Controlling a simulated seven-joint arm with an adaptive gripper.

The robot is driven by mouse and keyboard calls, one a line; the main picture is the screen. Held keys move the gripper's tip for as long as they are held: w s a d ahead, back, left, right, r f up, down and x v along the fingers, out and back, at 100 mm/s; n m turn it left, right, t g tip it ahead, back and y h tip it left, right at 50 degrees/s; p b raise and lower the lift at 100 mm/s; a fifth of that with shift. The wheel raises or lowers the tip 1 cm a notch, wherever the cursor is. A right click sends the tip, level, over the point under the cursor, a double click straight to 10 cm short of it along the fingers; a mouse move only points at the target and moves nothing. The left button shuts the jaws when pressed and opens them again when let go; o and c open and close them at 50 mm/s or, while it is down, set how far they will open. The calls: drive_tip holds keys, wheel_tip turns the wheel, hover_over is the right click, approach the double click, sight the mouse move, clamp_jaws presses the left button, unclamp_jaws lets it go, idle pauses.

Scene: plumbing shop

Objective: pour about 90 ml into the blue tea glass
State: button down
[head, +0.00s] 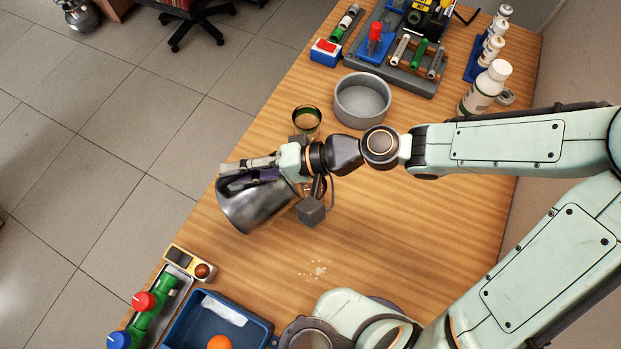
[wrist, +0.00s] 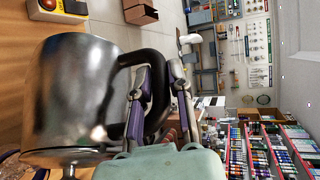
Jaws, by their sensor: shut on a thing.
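My gripper (head: 248,164) is shut on the black handle (wrist: 158,68) of a shiny metal jug (head: 250,206). The jug fills the left of the wrist view (wrist: 72,95). It is held over the left edge of the wooden table; I cannot tell its exact tilt or see its contents. A small dark green glass with an amber rim (head: 307,119) stands beyond my gripper, up and to the right of the jug. I see no glass that is clearly blue; my wrist and the jug hide part of the table.
A grey round pan (head: 362,100) stands right of the green glass. White bottles (head: 486,88) and a tool rack (head: 398,60) are at the back. A blue tray (head: 262,332) and a green-bodied fitting (head: 151,312) are at the front left. Pale specks (head: 318,269) lie on otherwise bare wood.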

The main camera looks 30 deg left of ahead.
sight(222, 201)
drive_tip(key=shift+w+d+r+g+y+b, duration=0.15)
drive_tip(key=shift+w+d+r+y+b, duration=0.1)
drive_tip(key=shift+w+d+b, duration=0.15)
drive_tip(key=shift+w+d+r+g+y+b, duration=0.2)
drive_tip(key=shift+w+d+y+b, duration=0.1)
drive_tip(key=shift+w, duration=0.15)
idle(0.5)
drive_tip(key=s+a+f+t+h, duration=0.1)
drive_tip(key=s+a+f+h, duration=0.1)
drive_tip(key=s, duration=0.1)
drive_tip(key=s+a+f+n+t+h, duration=0.1)
drive_tip(key=s+f, duration=0.1)
drive_tip(key=shift+s+a+t+h, duration=0.15)
drive_tip(key=shift+a+t+h, duration=0.1)
drive_tip(key=shift+a+t, duration=0.1)
drive_tip(key=shift+s+a+f+t+h, duration=0.25)
drive_tip(key=shift+f+t+h, duration=0.1)
drive_tip(key=shift+f, duration=0.25)
drive_tip(key=shift+s+a+f+t+h, duration=0.25)
drive_tip(key=shift+f+t, duration=0.1)
drive_tip(key=shift+f, duration=0.2)
drive_tip(key=shift+s+a+f+n+t+h+p, duration=0.45)
drive_tip(key=shift+s+a+f+t+h, duration=0.6)
drive_tip(key=shift+f, duration=0.8)
drive_tip(key=shift+s+a+f+n+t+h+p, duration=0.4)
drive_tip(key=shift+s+a+f+t+h, duration=0.6)
drive_tip(key=shift+f, duration=0.8)
drive_tip(key=shift+s+a+f+n+t+h+p, duration=0.35)
drive_tip(key=shift+s+a+f+t+h+p, duration=0.25)
drive_tip(key=shift+s+f+t, duration=1)
